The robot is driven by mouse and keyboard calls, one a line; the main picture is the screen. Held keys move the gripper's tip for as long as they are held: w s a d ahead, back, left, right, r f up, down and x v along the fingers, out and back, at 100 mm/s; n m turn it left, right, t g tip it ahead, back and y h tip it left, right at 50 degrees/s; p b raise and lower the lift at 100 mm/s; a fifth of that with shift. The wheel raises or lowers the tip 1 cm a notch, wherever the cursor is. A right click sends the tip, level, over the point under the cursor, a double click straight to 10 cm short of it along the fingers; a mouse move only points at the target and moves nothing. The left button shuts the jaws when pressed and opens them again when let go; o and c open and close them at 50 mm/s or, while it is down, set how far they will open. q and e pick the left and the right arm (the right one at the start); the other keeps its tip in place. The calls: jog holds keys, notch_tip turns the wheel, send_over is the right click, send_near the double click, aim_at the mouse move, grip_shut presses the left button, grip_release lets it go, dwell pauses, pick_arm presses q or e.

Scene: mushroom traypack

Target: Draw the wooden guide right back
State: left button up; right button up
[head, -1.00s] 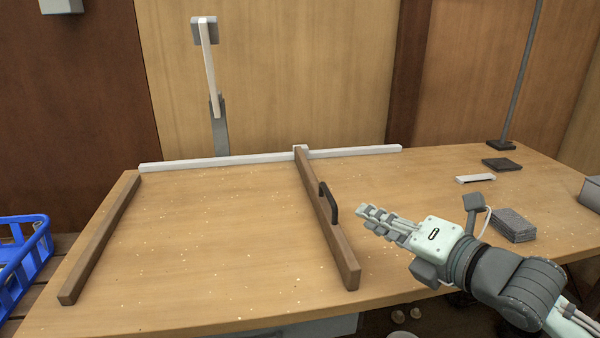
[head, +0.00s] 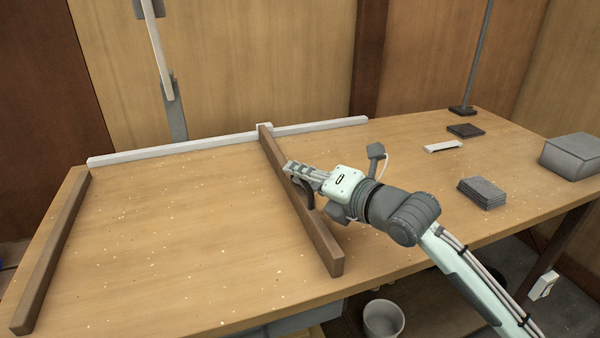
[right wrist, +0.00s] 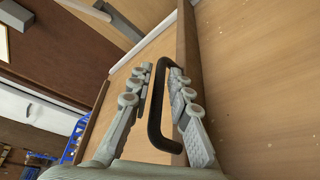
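The wooden guide (head: 308,213) is a brown bar lying front to back across the table, its far end at a white rail (head: 200,146). A black handle (head: 308,197) stands on it, partly hidden by my right gripper (head: 296,172). In the right wrist view the handle (right wrist: 156,105) lies between the spread fingers of my right gripper (right wrist: 155,95). The fingers are open, one on each side of it, and the right-hand finger looks close to the handle. I cannot tell whether they touch. My left gripper is not in view.
A second wooden bar (head: 52,245) lies along the table's left side. The tabletop (head: 170,230) between the bars is bare except for pale crumbs. To the right are a grey stack (head: 482,193), a white piece (head: 443,147), a dark plate (head: 466,130) and a grey box (head: 572,157).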

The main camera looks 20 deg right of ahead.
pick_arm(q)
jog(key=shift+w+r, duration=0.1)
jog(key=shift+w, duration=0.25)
pick_arm(e)
jog(key=shift+w, duration=0.1)
grip_shut()
